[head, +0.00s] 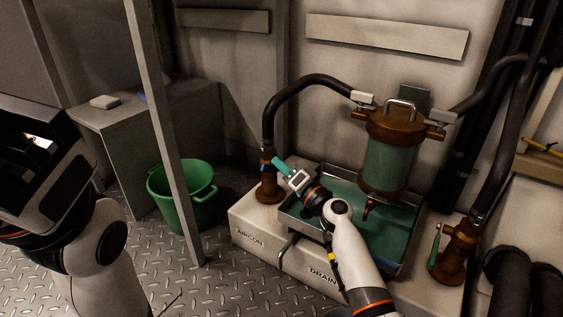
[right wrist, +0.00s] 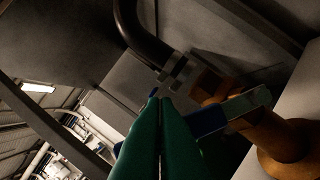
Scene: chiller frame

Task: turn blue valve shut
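The blue valve is a rusty brown fitting (head: 267,183) at the foot of the left hose, on the pale AIRCON block. Its blue handle shows in the right wrist view (right wrist: 210,120), sticking out from the brown body to the right of my fingers. My right gripper (head: 279,164) has its green fingers beside the valve top, in front of most of the handle in the head view. In the right wrist view the fingers (right wrist: 158,98) lie together, with the handle beside and partly behind them; contact is unclear. My left gripper's dark body (head: 38,165) is at the left edge, fingers not visible.
A brown-capped green strainer (head: 388,155) hangs over a metal tray of green liquid (head: 385,235). A second valve with a green handle (head: 435,247) stands at right. A green bucket (head: 183,195) and a grey post (head: 165,120) stand left of the blue valve.

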